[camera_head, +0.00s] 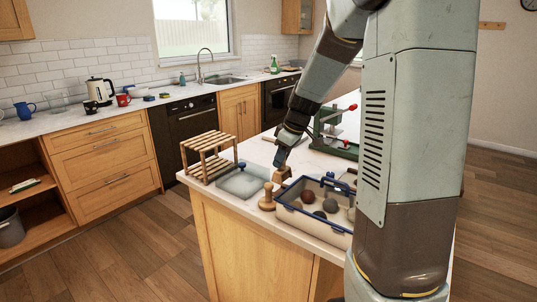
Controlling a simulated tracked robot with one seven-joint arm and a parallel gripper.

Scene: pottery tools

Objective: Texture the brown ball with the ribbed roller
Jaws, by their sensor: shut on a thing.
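My gripper (281,163) is over the near part of the island counter, pointing down. It is shut on a small tan wooden tool (283,175) just beside the tray. The tool is small and partly covered by the fingers, so I cannot tell if it is the ribbed roller. A brown ball (308,196) lies inside a blue-rimmed tray (301,216), to the right of my gripper. A dark grey ball (330,205) lies beside it, with other balls partly hidden by the tray wall and my arm.
A wooden stamp-like tool (267,200) stands left of the tray. A grey slab (243,183) lies left of my gripper, beside a slatted wooden rack (208,156). A green press-like device (335,128) stands behind. My column hides the counter's right part.

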